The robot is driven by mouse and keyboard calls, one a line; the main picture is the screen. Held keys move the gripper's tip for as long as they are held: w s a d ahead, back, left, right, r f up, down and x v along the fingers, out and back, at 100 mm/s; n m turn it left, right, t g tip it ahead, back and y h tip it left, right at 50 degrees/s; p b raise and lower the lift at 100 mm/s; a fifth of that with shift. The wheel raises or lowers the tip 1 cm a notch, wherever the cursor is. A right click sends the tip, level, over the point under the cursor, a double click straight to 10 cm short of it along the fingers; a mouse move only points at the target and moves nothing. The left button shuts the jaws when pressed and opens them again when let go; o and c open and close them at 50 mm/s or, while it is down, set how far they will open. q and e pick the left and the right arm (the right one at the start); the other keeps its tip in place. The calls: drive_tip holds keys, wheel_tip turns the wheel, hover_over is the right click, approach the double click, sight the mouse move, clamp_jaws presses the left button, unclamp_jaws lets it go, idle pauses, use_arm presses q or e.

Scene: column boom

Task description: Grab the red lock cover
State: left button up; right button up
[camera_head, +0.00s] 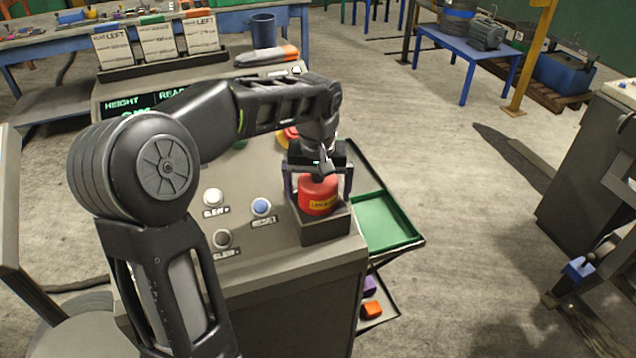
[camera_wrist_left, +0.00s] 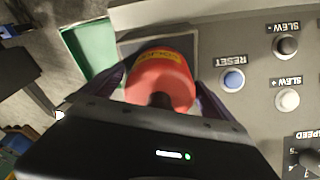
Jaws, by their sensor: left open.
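The red lock cover (camera_head: 319,196) is a short red cylinder with a yellow label. It sits in a dark square holder (camera_head: 326,228) at the right front corner of the grey console. My left gripper (camera_head: 319,190) is directly over it, pointing down, with one finger on each side. In the left wrist view the red lock cover (camera_wrist_left: 160,80) lies between the two open purple-edged fingers (camera_wrist_left: 160,95). I cannot tell whether either finger touches it. Its lower part is hidden in the holder. My right gripper is not in view.
Push buttons, including a blue reset button (camera_head: 261,206), lie left of the holder. A green tray (camera_head: 385,222) hangs at the console's right side. A red-and-yellow button (camera_head: 287,137) is partly behind my arm.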

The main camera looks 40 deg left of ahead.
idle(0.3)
use_arm(q)
drive_tip(key=c, duration=1.5)
wheel_tip(320, 180, up, 10)
drive_tip(key=shift+r, duration=0.1)
idle(0.4)
